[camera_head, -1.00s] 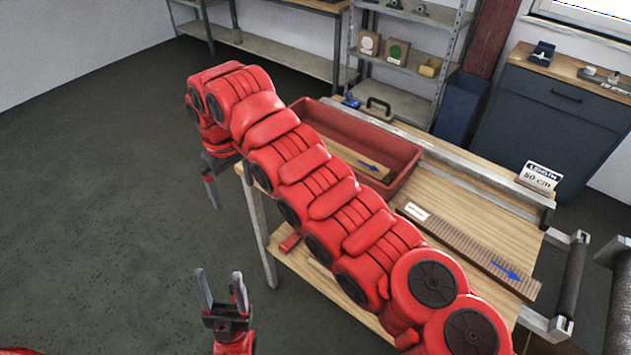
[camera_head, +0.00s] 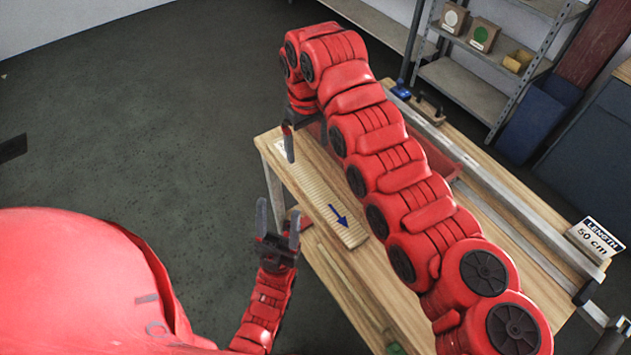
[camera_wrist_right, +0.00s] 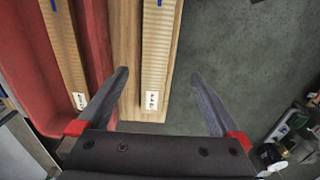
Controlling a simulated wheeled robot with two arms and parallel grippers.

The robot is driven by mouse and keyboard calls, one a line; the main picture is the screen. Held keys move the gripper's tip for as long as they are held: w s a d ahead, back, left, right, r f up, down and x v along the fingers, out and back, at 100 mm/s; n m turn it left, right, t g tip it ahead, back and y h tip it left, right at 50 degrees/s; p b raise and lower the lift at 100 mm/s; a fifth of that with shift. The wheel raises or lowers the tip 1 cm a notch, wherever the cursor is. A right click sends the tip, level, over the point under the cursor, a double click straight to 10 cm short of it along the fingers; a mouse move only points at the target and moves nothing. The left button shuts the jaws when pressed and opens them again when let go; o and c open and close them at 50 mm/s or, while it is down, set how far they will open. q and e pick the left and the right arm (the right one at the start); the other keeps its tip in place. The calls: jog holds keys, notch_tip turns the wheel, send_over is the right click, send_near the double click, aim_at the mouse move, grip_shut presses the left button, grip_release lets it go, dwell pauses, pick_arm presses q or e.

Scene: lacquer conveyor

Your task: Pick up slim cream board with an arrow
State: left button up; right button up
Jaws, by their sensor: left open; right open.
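The slim cream board (camera_head: 318,195) with a blue arrow lies along the near-left side of the wooden table. Its far-left end carries a white label. My right gripper (camera_head: 289,148) is over that end, open and pointing down. In the right wrist view the cream board (camera_wrist_right: 155,65) passes between my open right fingers (camera_wrist_right: 160,74), closer to the left finger. Whether the fingers reach down to it I cannot tell. My left gripper (camera_head: 278,212) is open and empty, in front of the table's near-left edge.
A red tray (camera_wrist_right: 97,40) stands beside the board; another slim board (camera_wrist_right: 66,50) with an arrow lies in it. My right arm hides much of the wooden table (camera_head: 508,235). A "LENGTH 50 cm" sign (camera_head: 597,238) stands at right. Open floor (camera_head: 130,130) lies left.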

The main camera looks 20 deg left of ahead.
jog(key=p, duration=0.3)
send_over(313, 184)
jog(key=f, duration=0.8)
jog(key=shift+s+a+f, duration=0.15)
jog(key=shift+a+f, duration=0.2)
jog(key=shift+d+f+p, duration=0.1)
jog(key=shift+f+p, duration=0.35)
jog(key=shift+p, duration=0.2)
jog(key=shift+d+f+p, duration=0.25)
jog(key=shift+f+p, duration=0.65)
jog(key=shift+f, duration=1.55)
jog(key=shift+r, duration=0.1)
grip_shut()
